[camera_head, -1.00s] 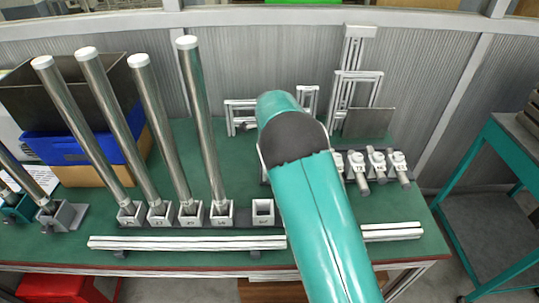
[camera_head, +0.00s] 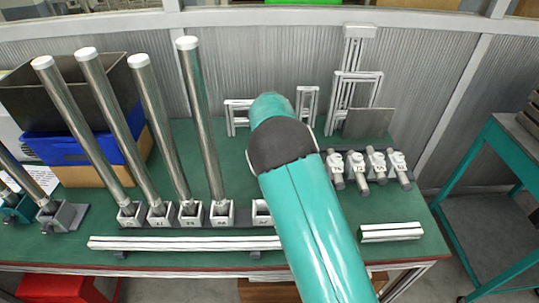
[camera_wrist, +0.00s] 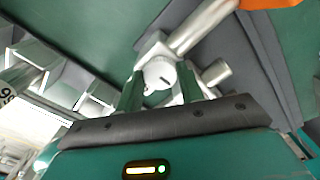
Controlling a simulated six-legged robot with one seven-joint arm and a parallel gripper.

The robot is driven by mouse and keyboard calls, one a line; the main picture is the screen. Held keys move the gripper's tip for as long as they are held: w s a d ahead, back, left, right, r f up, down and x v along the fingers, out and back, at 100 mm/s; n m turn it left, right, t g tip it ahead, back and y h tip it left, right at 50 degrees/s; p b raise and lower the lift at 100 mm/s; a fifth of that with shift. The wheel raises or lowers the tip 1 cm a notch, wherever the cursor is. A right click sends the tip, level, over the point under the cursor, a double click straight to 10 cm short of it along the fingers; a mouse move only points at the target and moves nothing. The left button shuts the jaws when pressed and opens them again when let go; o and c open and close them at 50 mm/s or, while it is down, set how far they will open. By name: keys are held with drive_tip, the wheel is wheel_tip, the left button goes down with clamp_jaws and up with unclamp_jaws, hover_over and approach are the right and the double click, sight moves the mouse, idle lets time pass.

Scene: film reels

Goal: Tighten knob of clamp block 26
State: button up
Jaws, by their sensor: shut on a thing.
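In the wrist view, the two green fingers of my gripper (camera_wrist: 160,88) are closed on either side of a round white knob (camera_wrist: 158,74) with a dark mark on its face. The knob sits on a pale block with a metal cylinder running up to the right. I cannot read a number on this block. In the head view my teal arm hides the gripper and the knob. A row of clamp blocks (camera_head: 377,161) with short metal cylinders shows right of the arm; their numbers are too small to read surely.
Several tall metal tubes (camera_head: 205,130) stand in square holders on the left of the green table (camera_head: 220,259). White rails (camera_head: 180,243) lie along its front. A blue bin (camera_head: 70,148) is at the back left. A teal cart (camera_head: 490,200) stands at the right.

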idle(0.5)
drive_tip(key=o, duration=1)
wheel_tip(320, 180, up, 14)
drive_tip(key=shift+f, duration=0.1)
